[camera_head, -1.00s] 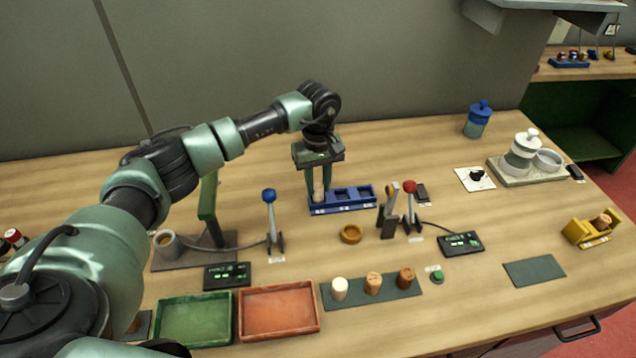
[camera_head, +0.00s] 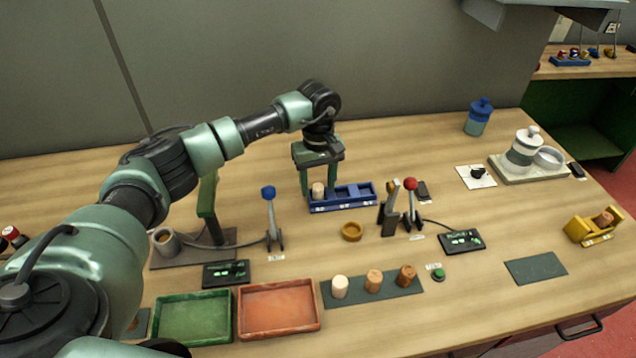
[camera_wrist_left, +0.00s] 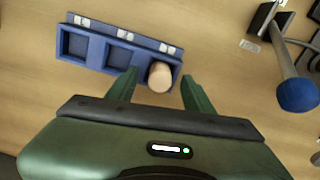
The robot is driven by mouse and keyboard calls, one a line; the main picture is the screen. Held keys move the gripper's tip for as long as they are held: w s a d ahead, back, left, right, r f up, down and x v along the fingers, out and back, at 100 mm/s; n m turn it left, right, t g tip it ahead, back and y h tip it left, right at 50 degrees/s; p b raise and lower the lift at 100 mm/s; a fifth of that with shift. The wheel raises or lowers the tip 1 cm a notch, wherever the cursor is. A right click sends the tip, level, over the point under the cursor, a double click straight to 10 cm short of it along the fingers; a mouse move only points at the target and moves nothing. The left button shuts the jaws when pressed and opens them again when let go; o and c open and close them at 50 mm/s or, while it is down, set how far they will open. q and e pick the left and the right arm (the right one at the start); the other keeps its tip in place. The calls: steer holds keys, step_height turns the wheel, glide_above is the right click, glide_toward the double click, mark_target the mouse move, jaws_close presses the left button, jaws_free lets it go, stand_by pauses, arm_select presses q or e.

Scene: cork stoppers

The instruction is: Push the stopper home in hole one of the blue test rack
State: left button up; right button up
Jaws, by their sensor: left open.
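The blue test rack (camera_head: 343,203) stands in the middle of the table, with a row of square holes. A light tan stopper (camera_head: 318,190) stands upright in its leftmost hole in the head view. In the left wrist view the stopper (camera_wrist_left: 160,76) is in the end hole of the rack (camera_wrist_left: 100,48), and the other two holes are empty. How deep it sits cannot be told. My left gripper (camera_head: 320,182) is open around the stopper, and its fingers (camera_wrist_left: 160,84) are apart from it on both sides. My right gripper is not in view.
Three stoppers stand on a dark mat (camera_head: 412,289) in front. A green tray (camera_head: 193,318) and a red tray (camera_head: 279,309) lie at the front left. A blue-knobbed lever (camera_head: 269,194) and a red-knobbed lever (camera_head: 411,185) flank the rack. A wooden ring (camera_head: 352,231) lies before it.

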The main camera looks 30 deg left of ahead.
arm_select(q)
step_height(320, 180, up, 7)
steer(key=shift+f+b, duration=0.2)
steer(key=shift+b, duration=0.7)
steer(key=shift+r, duration=0.65)
